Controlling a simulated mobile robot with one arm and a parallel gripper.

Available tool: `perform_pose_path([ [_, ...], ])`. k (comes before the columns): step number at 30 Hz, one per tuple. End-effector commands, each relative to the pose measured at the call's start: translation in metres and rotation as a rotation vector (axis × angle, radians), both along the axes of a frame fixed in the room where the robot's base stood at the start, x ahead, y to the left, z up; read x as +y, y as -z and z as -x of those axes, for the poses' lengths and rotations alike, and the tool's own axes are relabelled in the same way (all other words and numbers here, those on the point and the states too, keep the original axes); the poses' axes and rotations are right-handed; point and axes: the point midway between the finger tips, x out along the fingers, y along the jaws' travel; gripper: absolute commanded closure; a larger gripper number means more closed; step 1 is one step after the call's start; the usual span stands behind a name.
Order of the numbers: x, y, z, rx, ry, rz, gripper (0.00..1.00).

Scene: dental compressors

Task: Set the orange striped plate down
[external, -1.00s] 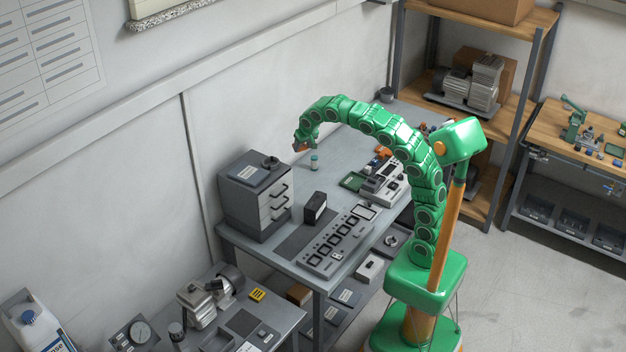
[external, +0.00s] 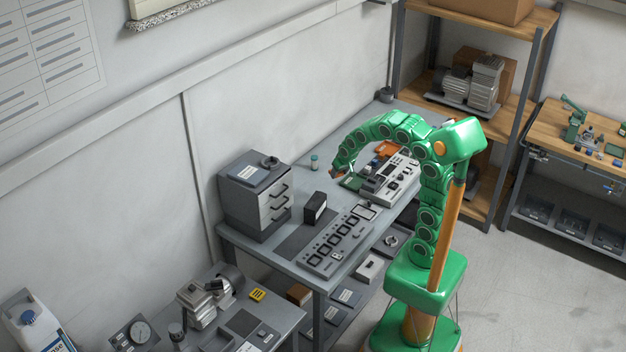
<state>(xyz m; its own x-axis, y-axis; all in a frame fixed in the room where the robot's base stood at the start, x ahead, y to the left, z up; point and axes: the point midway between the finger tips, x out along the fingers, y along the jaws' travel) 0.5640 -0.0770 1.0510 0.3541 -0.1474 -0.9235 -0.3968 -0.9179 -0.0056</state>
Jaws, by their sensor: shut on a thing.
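My gripper (external: 336,175) is at the end of the green arm, which curls down over the workbench from the right. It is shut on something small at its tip. I take this to be the orange striped plate, but it is mostly hidden and its stripes cannot be made out. The tip is low over the bench top, just left of a green board (external: 351,183). I cannot tell whether the held thing touches the bench.
A grey control device (external: 390,180) and an orange object (external: 387,148) are right of the gripper. A drawer unit (external: 256,195) fills the left end. Bench between is clear.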

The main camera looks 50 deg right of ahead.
Motion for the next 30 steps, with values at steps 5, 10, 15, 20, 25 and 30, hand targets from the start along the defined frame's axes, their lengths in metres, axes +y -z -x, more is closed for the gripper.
perform_pose_path([
  [5, -0.007, 0.021, 0.027, 0.002, -0.008, 0.002, 0.83],
  [10, -0.009, 0.032, 0.041, 0.003, -0.015, 0.003, 0.83],
  [15, -0.011, 0.037, 0.038, 0.003, -0.016, 0.004, 0.83],
  [20, -0.014, 0.046, 0.022, 0.005, -0.016, 0.003, 0.83],
  [25, -0.017, 0.052, 0.003, 0.002, -0.016, 0.004, 0.83],
  [30, -0.020, 0.062, -0.015, 0.006, -0.016, 0.004, 0.83],
])
